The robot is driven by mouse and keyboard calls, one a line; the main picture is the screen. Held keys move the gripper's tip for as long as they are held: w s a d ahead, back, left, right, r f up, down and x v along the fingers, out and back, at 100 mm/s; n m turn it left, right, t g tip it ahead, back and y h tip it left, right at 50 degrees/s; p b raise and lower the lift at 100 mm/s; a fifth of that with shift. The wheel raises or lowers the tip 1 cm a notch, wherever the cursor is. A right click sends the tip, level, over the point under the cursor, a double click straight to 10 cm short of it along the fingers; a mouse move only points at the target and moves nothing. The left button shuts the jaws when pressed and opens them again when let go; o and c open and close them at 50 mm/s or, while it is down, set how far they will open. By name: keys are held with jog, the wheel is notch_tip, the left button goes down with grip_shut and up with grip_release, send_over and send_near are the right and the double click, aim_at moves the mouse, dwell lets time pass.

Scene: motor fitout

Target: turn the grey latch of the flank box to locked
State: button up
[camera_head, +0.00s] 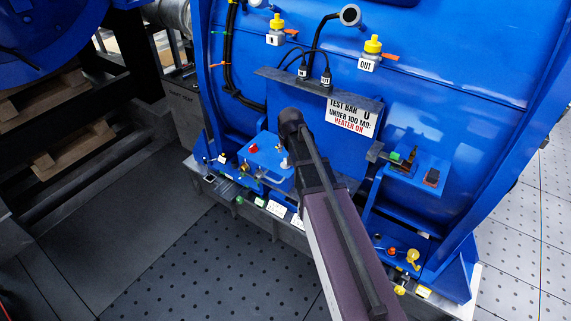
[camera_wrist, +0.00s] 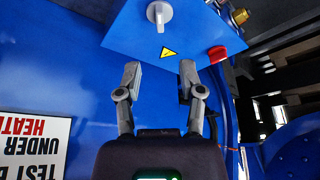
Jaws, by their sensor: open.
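The grey latch (camera_wrist: 159,13) is a round knob with a raised grip bar on the blue flank box (camera_wrist: 190,38), at the top of the wrist view. Its bar looks roughly in line with the picture's vertical; any lock marks cannot be made out. My gripper (camera_wrist: 160,72) is open and empty, its two fingertips apart and short of the latch, which lies beyond the gap between them. A yellow warning triangle (camera_wrist: 166,54) is on the box between the latch and the fingers. In the head view the flank box (camera_head: 268,160) stands left of my arm, which hides part of it.
A red button (camera_wrist: 217,54) is on the box close to the right finger, with a brass fitting (camera_wrist: 239,16) above. A white test sign (camera_head: 352,117) hangs on the blue motor housing. Yellow-capped fittings (camera_head: 372,47) and black cables (camera_head: 318,55) are higher up.

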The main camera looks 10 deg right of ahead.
aim_at(285, 163)
jog(key=shift+b+x, duration=4.75)
jog(key=shift+x, duration=0.7)
grip_shut()
